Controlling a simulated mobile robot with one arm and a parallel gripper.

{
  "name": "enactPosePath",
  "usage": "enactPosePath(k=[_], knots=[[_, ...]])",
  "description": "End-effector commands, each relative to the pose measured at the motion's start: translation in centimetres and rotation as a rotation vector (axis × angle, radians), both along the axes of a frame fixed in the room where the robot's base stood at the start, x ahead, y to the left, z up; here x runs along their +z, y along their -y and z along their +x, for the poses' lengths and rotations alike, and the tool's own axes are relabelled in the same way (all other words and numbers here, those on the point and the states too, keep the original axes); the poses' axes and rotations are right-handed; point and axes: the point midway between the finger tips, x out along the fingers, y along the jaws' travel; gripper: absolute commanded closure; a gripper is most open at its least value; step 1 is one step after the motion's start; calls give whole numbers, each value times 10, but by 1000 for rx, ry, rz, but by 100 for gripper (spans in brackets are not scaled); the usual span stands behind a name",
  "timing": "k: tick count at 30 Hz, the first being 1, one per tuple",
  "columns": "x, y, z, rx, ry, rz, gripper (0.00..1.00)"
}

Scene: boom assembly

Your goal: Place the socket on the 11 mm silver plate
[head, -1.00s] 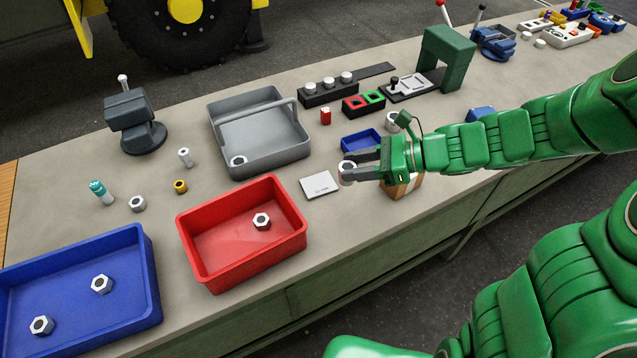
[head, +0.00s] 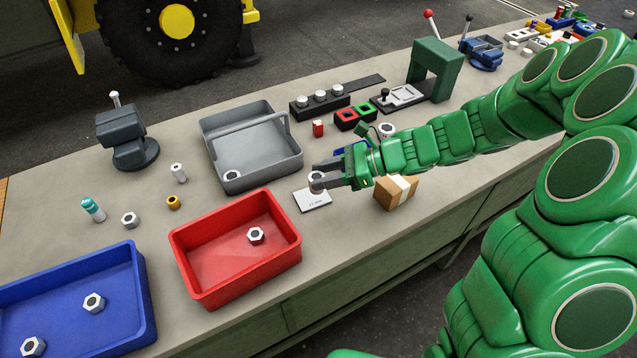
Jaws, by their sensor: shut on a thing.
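The silver socket (head: 316,181) is held in my gripper (head: 319,179), which is shut on it. The silver plate (head: 314,202), with small dark lettering, lies flat on the bench just right of the red bin. My gripper comes in from the right, and the socket is over the far part of the plate. I cannot tell whether the socket touches the plate. The fingers cover part of the socket.
The red bin (head: 284,265) holds a hex nut. The grey tray (head: 262,171) stands behind the plate. A cardboard box (head: 386,196) sits right of the plate, below my arm. A blue bin (head: 143,258) with nuts is at the left.

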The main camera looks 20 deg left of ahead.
Motion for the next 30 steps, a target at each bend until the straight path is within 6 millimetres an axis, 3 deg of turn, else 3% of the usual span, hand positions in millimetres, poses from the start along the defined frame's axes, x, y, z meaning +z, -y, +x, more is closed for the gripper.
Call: enactPosePath(k=[15, 26, 30], knots=[[-47, -21, 35, 0, 0, 1, 95], [-59, -26, 42, 1, -2, 1, 95], [-73, -27, 43, 1, -6, 0, 95]])
